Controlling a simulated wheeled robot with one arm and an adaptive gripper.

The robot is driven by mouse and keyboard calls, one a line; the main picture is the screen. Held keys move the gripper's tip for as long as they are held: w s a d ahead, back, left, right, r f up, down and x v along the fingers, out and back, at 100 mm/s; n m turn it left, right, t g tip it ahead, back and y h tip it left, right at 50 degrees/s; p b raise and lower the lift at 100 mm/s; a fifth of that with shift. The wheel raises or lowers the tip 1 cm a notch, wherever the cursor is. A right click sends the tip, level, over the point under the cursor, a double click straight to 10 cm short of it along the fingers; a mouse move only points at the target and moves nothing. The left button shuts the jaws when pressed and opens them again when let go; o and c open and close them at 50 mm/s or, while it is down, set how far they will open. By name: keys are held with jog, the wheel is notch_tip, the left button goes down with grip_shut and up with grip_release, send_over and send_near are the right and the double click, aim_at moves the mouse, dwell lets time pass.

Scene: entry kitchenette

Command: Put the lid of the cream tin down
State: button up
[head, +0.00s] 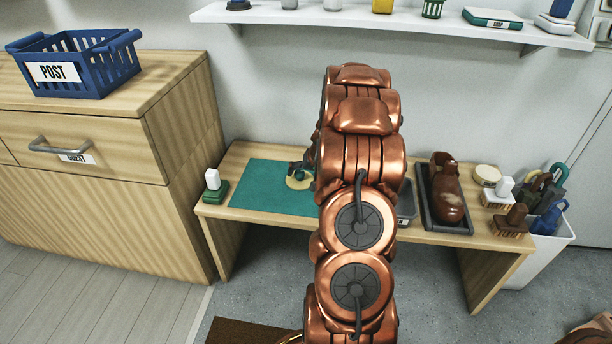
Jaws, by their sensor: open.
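A flat cream disc (294,184) with a small green part on top is at the teal mat (262,186) on the low bench; it looks like the lid of the cream tin. My gripper (301,171) is just at the disc, its dark fingers open around or beside the green part; I cannot tell whether they touch it. My copper arm hides most of the gripper and the disc's right side. A round cream tin (487,174) stands at the bench's right back, beyond the shoe tray.
A brown shoe (447,190) lies in a dark tray (425,205). A white bin (558,240) is at the far right. The mat's left part is clear.

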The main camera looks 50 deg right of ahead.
jog(key=p+v, duration=0.3)
jog(key=v, duration=1)
jog(key=shift+w+r+p, duration=0.2)
jog(key=shift+w+p, duration=0.1)
jog(key=shift+p, duration=0.1)
jog(key=s+a+r+n+g+y, duration=0.1)
jog(key=s+a+r+n, duration=0.1)
jog(key=a, duration=0.8)
jog(key=s+a+r+n+g+y, duration=0.1)
jog(key=s+a+r+n+g, duration=0.1)
jog(key=a, duration=0.8)
jog(key=s+a+r+n+g+y, duration=0.1)
jog(key=s+a+r, duration=0.1)
jog(key=a, duration=0.9)
jog(key=s+a+r+n+g+h, duration=0.1)
jog(key=s+a, duration=0.3)
jog(key=s, duration=0.7)
jog(key=s+a+r+n+g+h, duration=0.1)
jog(key=s+a+n+g, duration=0.2)
jog(key=s, duration=0.8)
jog(key=shift+a+g, duration=0.7)
jog(key=shift+a, duration=0.35)
